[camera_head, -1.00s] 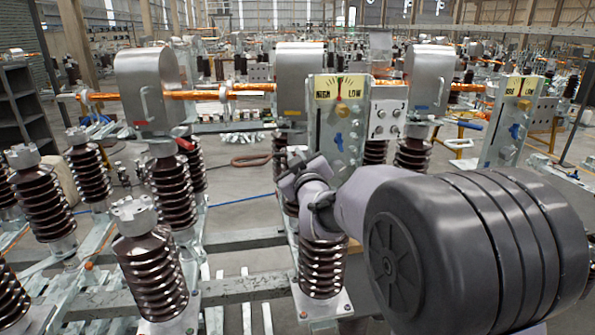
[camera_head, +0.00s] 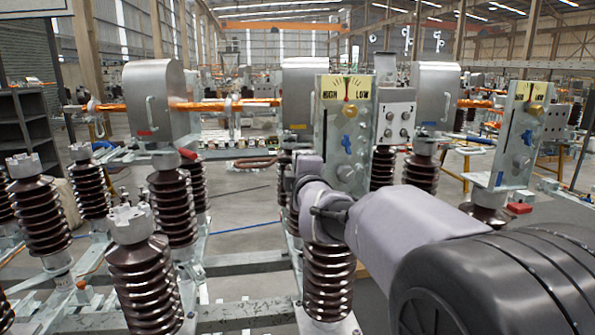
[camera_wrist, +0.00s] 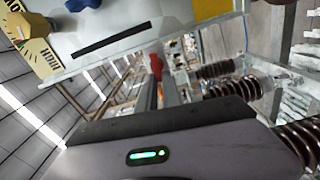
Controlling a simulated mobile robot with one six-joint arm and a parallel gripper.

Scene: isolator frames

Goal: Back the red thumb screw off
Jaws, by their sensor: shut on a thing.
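The red thumb screw (camera_wrist: 156,65) shows in the wrist view beside the lower edge of the grey gauge panel. My gripper (camera_wrist: 157,84) reaches up to it, its dark fingers shut on the red piece. Its threads and seat cannot be made out. In the head view, the upright panel (camera_head: 350,183) carries a yellow HIGH/LOW scale (camera_head: 346,88), a brass knob and a blue knob (camera_head: 346,145). My wrist is at the panel's lower left; there my fingers and the screw are hidden. The panel's black slot (camera_wrist: 108,38) shows in the wrist view.
Brown ribbed insulators (camera_head: 150,275) stand at left and below my arm. A second gauge panel (camera_head: 513,150) stands at right, with a small red block (camera_head: 519,208) by its base. Metal covers (camera_head: 157,100) and a copper bar (camera_head: 250,103) lie behind. Open floor shows between the insulator rows.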

